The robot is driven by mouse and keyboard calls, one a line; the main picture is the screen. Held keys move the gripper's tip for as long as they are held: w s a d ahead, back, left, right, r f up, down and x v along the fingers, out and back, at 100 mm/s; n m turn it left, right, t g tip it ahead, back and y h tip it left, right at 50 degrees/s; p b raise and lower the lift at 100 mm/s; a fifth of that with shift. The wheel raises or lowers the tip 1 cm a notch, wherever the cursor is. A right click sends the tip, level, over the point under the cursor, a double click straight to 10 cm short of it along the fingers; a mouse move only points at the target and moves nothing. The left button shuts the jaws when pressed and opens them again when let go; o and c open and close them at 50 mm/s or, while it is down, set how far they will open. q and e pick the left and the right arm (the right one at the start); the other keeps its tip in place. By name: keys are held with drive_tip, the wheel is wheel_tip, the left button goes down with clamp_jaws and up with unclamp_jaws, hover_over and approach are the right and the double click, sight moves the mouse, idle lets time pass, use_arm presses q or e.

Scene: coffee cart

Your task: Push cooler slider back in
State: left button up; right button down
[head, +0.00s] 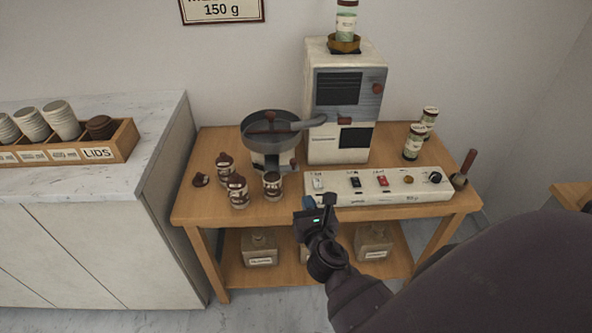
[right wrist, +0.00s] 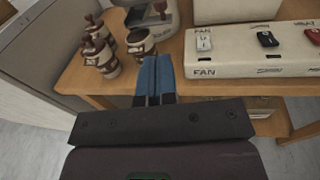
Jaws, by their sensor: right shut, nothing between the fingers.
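The cooler (head: 270,157) stands on the wooden cart, a dark round pan on a pale base, with a small brown knob (head: 293,165) low on its front right, which looks like the slider's handle. I cannot tell how far the slider stands out. In the right wrist view the cooler's base (right wrist: 136,18) is at the top, with the brown knob (right wrist: 160,8) at the edge. My right gripper (head: 309,203) is at the cart's front edge, in front of the cooler and apart from it. Its blue fingers (right wrist: 155,75) are shut and empty. My left gripper is out of view.
Several brown-and-white jars (head: 239,192) stand left of and before the cooler. A white switch panel (head: 335,198) lies along the front right, close to my gripper. The roaster (head: 335,140) stands behind. A marble counter (head: 160,120) is at left.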

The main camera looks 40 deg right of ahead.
drive_tip(key=shift+n, duration=0.3)
approach(294, 164)
drive_tip(key=x, duration=0.6)
drive_tip(key=shift+d+f+b, duration=0.1)
drive_tip(key=shift+b, duration=0.25)
drive_tip(key=shift+w+d, duration=0.25)
drive_tip(key=shift+w, duration=0.4)
